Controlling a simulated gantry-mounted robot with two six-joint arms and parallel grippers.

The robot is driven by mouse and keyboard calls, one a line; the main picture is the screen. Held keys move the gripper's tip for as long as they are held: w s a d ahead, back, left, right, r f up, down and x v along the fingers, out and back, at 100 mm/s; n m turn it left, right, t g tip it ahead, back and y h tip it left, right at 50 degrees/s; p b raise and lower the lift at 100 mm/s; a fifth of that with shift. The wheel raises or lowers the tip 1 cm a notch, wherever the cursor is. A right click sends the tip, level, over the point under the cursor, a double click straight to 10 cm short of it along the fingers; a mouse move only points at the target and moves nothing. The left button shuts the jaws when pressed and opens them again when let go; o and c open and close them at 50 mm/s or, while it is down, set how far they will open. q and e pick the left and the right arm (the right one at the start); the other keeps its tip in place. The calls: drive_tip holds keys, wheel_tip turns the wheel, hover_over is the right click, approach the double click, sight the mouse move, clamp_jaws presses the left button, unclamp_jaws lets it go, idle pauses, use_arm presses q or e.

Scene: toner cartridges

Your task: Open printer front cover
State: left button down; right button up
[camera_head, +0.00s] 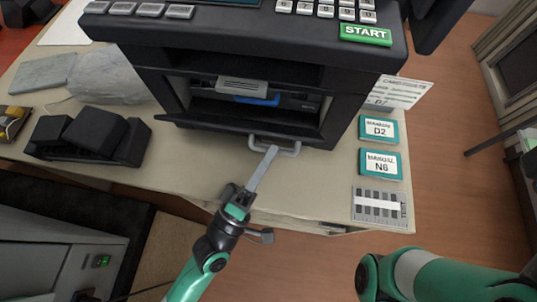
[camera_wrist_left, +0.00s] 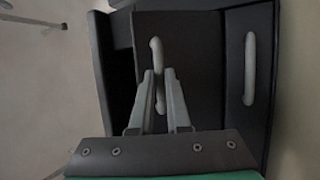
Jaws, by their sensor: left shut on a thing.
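The dark printer (camera_head: 150,65) stands on the table, its front opening visible with a cartridge showing a blue part (camera_head: 257,101) inside. The front cover (camera_head: 215,124) is tilted outward and down at the bottom of that opening, with a grey handle (camera_head: 287,150) on it. My left gripper (camera_head: 270,153) is shut on this handle, reaching it from the front. In the left wrist view, the handle (camera_wrist_left: 156,48) lies between the two fingers (camera_wrist_left: 161,82). My right arm shows at the lower right; its gripper is outside the view.
A second handle (camera_wrist_left: 250,68) is on a dark panel in the left wrist view. Manual boxes (camera_head: 380,163) and a grey striped pack (camera_head: 380,208) lie right of the printer. Black blocks (camera_head: 90,135) and a clear bag (camera_head: 107,78) lie left. The table's front edge is near my left wrist.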

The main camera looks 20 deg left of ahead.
use_arm(q)
drive_tip(key=shift+w+f, duration=0.1)
drive_tip(key=shift+f, duration=0.35)
drive_tip(key=c, duration=1.2)
unclamp_jaws()
drive_tip(key=shift+c, duration=0.2)
drive_tip(key=o, duration=0.4)
drive_tip(key=shift+w+r, duration=0.2)
drive_tip(key=shift+w, duration=0.15)
drive_tip(key=shift+c, duration=0.2)
drive_tip(key=shift+s, duration=0.15)
drive_tip(key=shift+r, duration=0.1)
